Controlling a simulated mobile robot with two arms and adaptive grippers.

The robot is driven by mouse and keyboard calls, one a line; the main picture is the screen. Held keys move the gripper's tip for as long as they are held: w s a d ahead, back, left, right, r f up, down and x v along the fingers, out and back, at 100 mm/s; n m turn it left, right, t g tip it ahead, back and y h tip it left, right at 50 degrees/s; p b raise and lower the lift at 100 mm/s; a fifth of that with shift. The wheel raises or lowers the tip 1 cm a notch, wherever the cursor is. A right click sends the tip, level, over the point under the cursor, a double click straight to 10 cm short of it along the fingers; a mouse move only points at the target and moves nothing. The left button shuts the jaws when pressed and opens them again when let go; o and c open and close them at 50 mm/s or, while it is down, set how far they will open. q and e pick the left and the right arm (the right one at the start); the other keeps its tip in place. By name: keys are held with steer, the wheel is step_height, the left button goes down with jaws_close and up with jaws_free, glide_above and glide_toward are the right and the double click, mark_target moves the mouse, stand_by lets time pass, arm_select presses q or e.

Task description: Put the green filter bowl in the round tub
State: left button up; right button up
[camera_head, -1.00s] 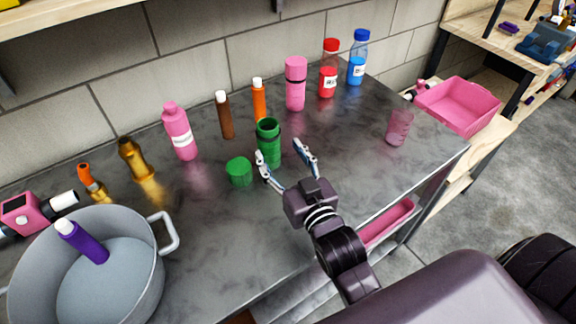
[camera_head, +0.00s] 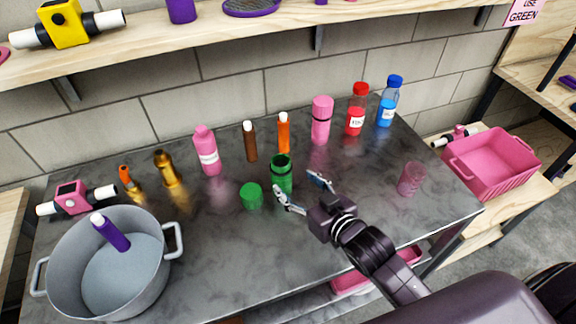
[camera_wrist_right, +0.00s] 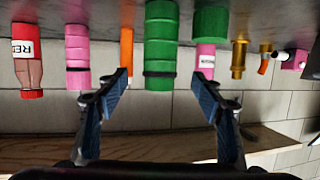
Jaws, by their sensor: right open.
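The green filter bowl, an upright, open-topped green cylinder with dark bands (camera_head: 281,176), stands on the grey counter. A short green piece (camera_head: 251,196) stands just left of it. My right gripper (camera_head: 296,187) is open and empty, with its fingers at the near right side of the cylinder. In the right wrist view the picture is upside down, and the green cylinder (camera_wrist_right: 161,45) shows between and beyond the open fingers. The round grey tub (camera_head: 153,284) stands at the left with a purple bottle (camera_head: 110,232) leaning inside. My left gripper is out of view.
Pink (camera_head: 207,150), brown (camera_head: 250,142) and orange (camera_head: 284,133) bottles stand behind the cylinder. Red (camera_head: 357,109) and blue (camera_head: 389,101) bottles stand at the back right. A pink cup (camera_head: 411,179) is near the right edge.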

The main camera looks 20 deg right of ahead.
mark_target(285, 173)
steer(key=shift+w+d+r, duration=0.15)
steer(key=shift+d, duration=0.05)
steer(key=shift+w, duration=0.2)
steer(key=shift+w+a+f+p, duration=0.15)
steer(key=shift+w+a+f, duration=0.15)
steer(key=shift+w, duration=0.3)
steer(key=shift+w+a+f+p, duration=0.2)
steer(key=shift+w+a, duration=0.1)
steer(key=shift+w, duration=0.65)
steer(key=p+x, duration=0.1)
steer(key=x, duration=0.2)
steer(key=shift+w+a, duration=0.1)
steer(key=shift+w, duration=0.3)
steer(key=shift+w+a+f, duration=0.1)
steer(key=shift+w+f, duration=0.05)
steer(key=shift+w, duration=0.15)
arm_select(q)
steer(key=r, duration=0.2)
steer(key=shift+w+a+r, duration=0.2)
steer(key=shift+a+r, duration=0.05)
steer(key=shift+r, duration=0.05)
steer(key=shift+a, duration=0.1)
